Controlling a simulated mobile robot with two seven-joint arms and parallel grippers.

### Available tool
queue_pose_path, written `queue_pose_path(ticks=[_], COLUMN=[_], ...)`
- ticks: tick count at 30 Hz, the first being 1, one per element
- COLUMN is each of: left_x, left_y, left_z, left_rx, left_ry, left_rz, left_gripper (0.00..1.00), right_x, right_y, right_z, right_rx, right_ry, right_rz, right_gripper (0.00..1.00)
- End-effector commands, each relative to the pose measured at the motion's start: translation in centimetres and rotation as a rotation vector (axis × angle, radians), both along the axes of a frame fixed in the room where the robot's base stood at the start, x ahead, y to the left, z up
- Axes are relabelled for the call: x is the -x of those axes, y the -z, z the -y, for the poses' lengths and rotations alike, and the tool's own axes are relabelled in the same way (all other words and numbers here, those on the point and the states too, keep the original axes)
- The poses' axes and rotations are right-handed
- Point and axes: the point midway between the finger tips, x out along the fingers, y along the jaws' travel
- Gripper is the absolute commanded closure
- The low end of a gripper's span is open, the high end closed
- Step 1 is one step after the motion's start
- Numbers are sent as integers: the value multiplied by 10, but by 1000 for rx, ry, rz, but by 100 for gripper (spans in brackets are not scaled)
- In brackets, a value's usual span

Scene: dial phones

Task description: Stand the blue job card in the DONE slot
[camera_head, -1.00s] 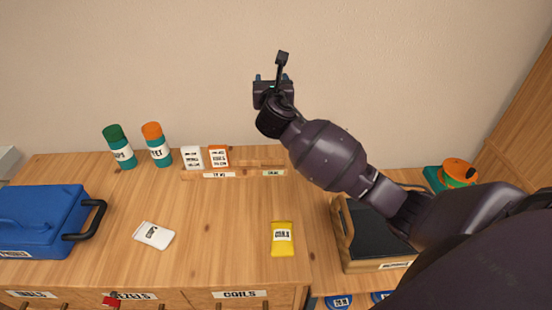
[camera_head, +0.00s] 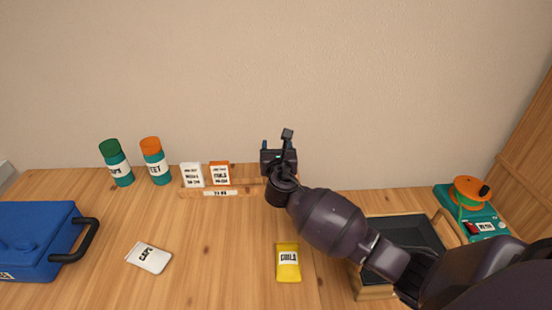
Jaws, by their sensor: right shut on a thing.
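My right gripper (camera_head: 278,158) is shut at the right part of the wooden card rack (camera_head: 245,190), in front of the wall. The blue job card is almost wholly hidden behind the gripper; only small blue slivers (camera_head: 265,145) show at its edges. Whether the card is in the slot or above it I cannot tell. The rack's left label (camera_head: 220,192) shows; the right end, with the other label, is covered by my gripper and wrist. A white card (camera_head: 192,175) and an orange card (camera_head: 219,174) stand upright in the rack's left part. My left gripper is out of view.
A green-capped bottle (camera_head: 116,163) and an orange-capped bottle (camera_head: 155,161) stand left of the rack. A blue toolbox (camera_head: 35,225), a white packet (camera_head: 149,257), a yellow packet (camera_head: 288,262), a black-topped tray (camera_head: 410,235) and a teal device with an orange spool (camera_head: 470,195) are around.

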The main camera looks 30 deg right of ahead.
Motion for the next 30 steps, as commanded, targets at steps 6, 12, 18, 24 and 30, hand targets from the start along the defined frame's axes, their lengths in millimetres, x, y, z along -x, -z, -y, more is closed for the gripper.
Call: queue_pose_path(ticks=[6,12,18,24,30], left_x=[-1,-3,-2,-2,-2], left_y=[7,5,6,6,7], left_z=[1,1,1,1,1], left_rx=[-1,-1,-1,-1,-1], left_ry=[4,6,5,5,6], left_rz=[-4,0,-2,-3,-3], left_gripper=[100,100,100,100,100], right_x=[0,0,0,0,0], right_y=[32,31,33,35,34], right_z=[0,0,0,0,0], right_rx=[1,0,0,0,0], right_ry=[1,0,0,0,0], right_rz=[-5,-1,-1,-1,-1], right_gripper=[64,64,64,23,16])
